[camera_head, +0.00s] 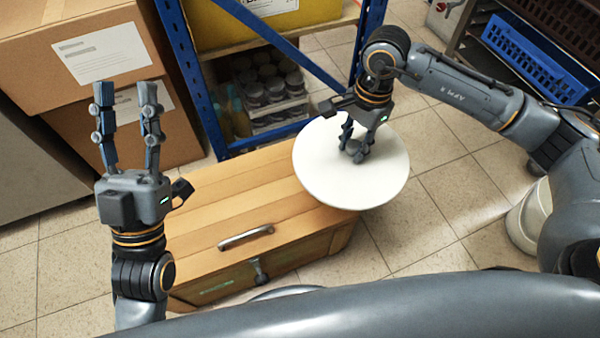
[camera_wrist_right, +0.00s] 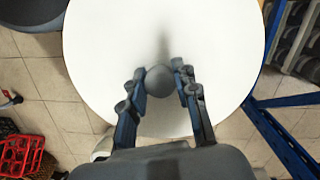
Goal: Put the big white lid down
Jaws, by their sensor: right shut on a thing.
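The big white lid (camera_head: 330,185) is a flat round disc with a grey knob, seen in the head view over the right end of a wooden chest (camera_head: 205,215). My right gripper (camera_head: 357,150) is shut on the lid's knob from above. In the right wrist view the white lid (camera_wrist_right: 225,40) fills the upper middle, and the round grey knob (camera_wrist_right: 160,80) sits between the fingers of my right gripper (camera_wrist_right: 163,88). I cannot tell whether the lid touches the chest. My left gripper (camera_head: 125,90) is open and empty, its fingers apart, left of the chest.
Cardboard boxes (camera_head: 90,50) stand at the back left. A blue shelf frame (camera_head: 200,85) holds a tray of jars (camera_head: 268,85) behind the chest. A blue crate (camera_head: 530,60) is at the upper right, and a white bucket (camera_head: 525,218) at the right. Tiled floor right of the chest is free.

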